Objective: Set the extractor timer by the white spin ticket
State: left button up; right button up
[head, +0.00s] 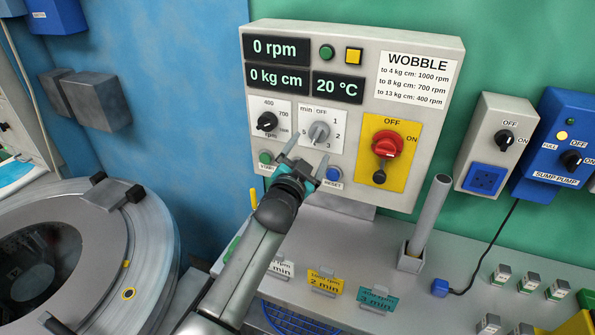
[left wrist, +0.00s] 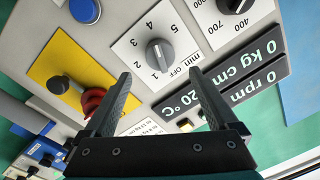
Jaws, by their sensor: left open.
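The timer knob (head: 319,132) is a grey dial on a white plate marked min, OFF and numbers, on the extractor's control panel. It also shows in the left wrist view (left wrist: 160,52), just beyond my fingertips. I cannot clearly read its setting. My left gripper (head: 311,148) is open and empty, just below the dial in the head view; the left wrist view shows its fingers (left wrist: 160,75) apart, with no visible contact with the knob. The white spin ticket (head: 281,268) stands on the grey ledge, partly hidden by my left arm; "min" shows but its number is hidden. My right gripper is not in view.
A black speed knob (head: 267,121) is left of the timer, a red switch (head: 387,146) right of it. Start (head: 265,157) and reset (head: 334,174) buttons sit below. Yellow (head: 325,281) and teal (head: 377,298) tickets and a grey tube (head: 430,215) stand on the ledge.

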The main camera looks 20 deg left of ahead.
pick_arm(q)
jog(key=s, duration=0.8)
dwell(0.4)
